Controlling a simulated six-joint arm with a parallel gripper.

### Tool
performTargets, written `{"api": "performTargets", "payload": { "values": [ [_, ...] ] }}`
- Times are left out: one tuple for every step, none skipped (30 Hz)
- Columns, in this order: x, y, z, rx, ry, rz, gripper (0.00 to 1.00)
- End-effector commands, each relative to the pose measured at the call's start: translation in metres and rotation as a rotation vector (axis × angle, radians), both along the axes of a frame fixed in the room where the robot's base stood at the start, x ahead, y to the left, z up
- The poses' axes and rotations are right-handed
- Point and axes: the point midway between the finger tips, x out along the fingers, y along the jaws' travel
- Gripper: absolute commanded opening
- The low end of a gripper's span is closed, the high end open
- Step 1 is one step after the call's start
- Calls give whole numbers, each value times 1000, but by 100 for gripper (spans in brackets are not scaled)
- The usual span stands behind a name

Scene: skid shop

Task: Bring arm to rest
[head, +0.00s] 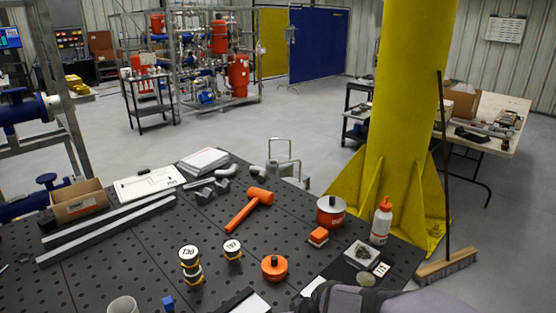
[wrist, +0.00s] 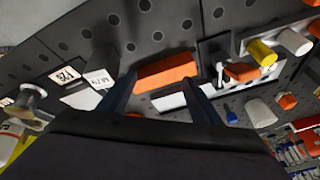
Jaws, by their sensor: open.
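My gripper (wrist: 160,84) shows in the wrist view with its two dark fingers apart. An orange block (wrist: 166,70) lies on the dark perforated table just beyond and between the fingertips. I cannot tell whether the fingers touch it. A white strip (wrist: 172,101) lies near the block, partly behind the right finger. In the head view, part of my grey-purple arm (head: 375,300) enters at the bottom edge, low over the front of the table. The gripper itself cannot be made out there.
The perforated table (head: 130,240) carries an orange mallet (head: 250,208), an orange round piece (head: 274,267), a red-and-white can (head: 331,211), a white bottle (head: 381,222) and an open cardboard box (head: 78,203). A yellow column (head: 405,110) stands behind the table, with a broom (head: 445,265) beside it.

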Motion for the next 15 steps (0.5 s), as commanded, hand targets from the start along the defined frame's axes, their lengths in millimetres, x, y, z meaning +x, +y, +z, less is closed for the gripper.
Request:
{"api": "performTargets", "payload": {
  "values": [
    [-15, -21, -4, -23, 56, -24, 58],
    [-25, -32, -6, -37, 91, -39, 58],
    [-37, -46, -7, -59, 137, -62, 58],
    [-46, -56, -7, -76, 169, -82, 58],
    [-54, -66, -8, -93, 198, -103, 58],
    [-65, -79, -8, -115, 234, -133, 58],
    [-71, -87, -8, -132, 257, -153, 58],
    [-78, -95, -8, -147, 279, -171, 58],
    [-86, -105, -9, -165, 303, -194, 58],
    [-91, -110, -9, -177, 319, -208, 58],
    [-94, -116, -8, -188, 330, -222, 58],
    [-99, -121, -8, -200, 343, -236, 58],
    [-101, -124, -8, -207, 351, -244, 58],
    [-103, -127, -8, -212, 357, -250, 58],
    [-105, -129, -8, -218, 361, -256, 58]
  ]
}}
